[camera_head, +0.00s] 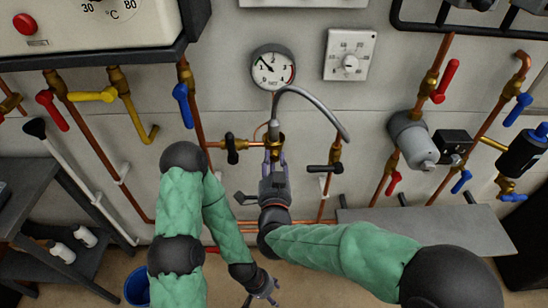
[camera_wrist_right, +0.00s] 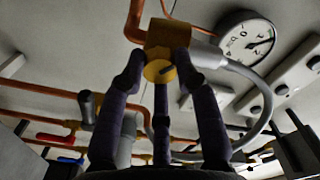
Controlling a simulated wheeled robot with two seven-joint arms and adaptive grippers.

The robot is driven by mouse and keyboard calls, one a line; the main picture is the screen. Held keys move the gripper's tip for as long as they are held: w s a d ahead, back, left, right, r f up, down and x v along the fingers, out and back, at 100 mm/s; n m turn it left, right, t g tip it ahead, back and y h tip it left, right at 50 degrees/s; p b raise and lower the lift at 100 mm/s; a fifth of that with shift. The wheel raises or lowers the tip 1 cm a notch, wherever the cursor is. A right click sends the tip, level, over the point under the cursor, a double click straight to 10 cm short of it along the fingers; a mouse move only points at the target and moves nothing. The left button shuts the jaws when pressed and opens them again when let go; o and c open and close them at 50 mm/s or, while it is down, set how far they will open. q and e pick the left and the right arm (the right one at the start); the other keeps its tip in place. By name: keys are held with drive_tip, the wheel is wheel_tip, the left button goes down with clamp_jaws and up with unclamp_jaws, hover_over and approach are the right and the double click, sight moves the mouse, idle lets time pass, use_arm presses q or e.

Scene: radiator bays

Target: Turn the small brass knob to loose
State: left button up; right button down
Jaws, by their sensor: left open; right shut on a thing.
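The small brass knob (camera_wrist_right: 158,71) is round and shows in the right wrist view, on the underside of a brass valve body (camera_wrist_right: 172,36). The fingers of my right gripper (camera_wrist_right: 159,66) are around the knob and shut on it. In the head view my right gripper (camera_head: 274,163) reaches up to the brass fitting below the gauge, and its fingers hide the knob there. A mark showing how far the knob is turned is too small to tell. My left gripper (camera_head: 262,289) is open and empty, low in the head view above the floor.
A round pressure gauge (camera_head: 273,68) sits just above the fitting. A grey hose (camera_head: 322,101) arcs from the fitting to the right. Black-handled valves (camera_head: 232,148) flank it. A grey shelf (camera_head: 430,228) is at lower right, a blue bucket (camera_head: 137,286) at lower left.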

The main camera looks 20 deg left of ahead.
drive_tip(key=n+p, duration=0.2)
drive_tip(key=n, duration=0.2)
drive_tip(key=shift+n, duration=0.3)
drive_tip(key=shift+f+n+p, duration=0.1)
drive_tip(key=shift+n+p, duration=0.75)
drive_tip(key=shift+n, duration=0.75)
drive_tip(key=c, duration=0.9)
unclamp_jaws()
drive_tip(key=v, duration=1.2)
